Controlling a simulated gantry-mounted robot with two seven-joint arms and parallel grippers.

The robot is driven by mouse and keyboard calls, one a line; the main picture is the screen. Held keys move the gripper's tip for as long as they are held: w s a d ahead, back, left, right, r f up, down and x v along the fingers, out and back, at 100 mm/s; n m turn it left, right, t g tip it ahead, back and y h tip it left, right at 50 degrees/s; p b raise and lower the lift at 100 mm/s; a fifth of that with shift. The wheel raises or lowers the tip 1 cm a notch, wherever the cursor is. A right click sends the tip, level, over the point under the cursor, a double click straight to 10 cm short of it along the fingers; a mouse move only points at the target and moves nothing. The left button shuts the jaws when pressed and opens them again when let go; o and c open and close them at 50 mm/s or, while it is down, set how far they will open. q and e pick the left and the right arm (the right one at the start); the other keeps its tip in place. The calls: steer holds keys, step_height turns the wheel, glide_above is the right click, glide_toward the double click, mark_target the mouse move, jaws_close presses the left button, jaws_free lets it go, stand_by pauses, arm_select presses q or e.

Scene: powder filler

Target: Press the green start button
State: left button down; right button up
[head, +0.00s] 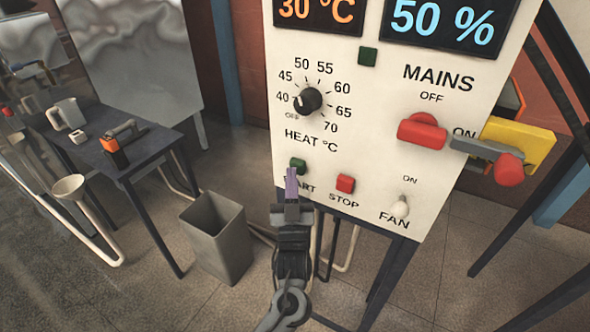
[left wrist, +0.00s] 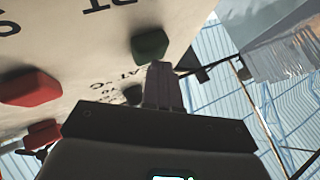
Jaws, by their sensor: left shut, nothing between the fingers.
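The green start button (head: 298,165) sits low on the left of the white control panel (head: 300,60), above the partly hidden START label. My left gripper (head: 291,180) is shut and empty, its fingertips just below the button in the head view. In the left wrist view the green button (left wrist: 149,45) is just beyond the tips of the shut fingers (left wrist: 161,75). I cannot tell whether they touch. My right gripper is not in view.
A red stop button (head: 345,183) is right of the start button. A grey bin (head: 216,238) and a dark table (head: 119,152) stand left.

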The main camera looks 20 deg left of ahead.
arm_select(q)
steer(key=shift+w, duration=0.25)
steer(key=shift+s, duration=0.15)
stand_by(0.4)
steer(key=shift+s+a+p, duration=0.15)
steer(key=shift+s+p, duration=0.45)
steer(key=shift+s, duration=0.25)
steer(key=s+p, duration=0.1)
steer(key=s, duration=0.1)
steer(key=s+a+p, duration=0.1)
steer(key=s+p, duration=0.1)
steer(key=s, duration=0.1)
steer(key=shift+w, duration=0.1)
stand_by(0.7)
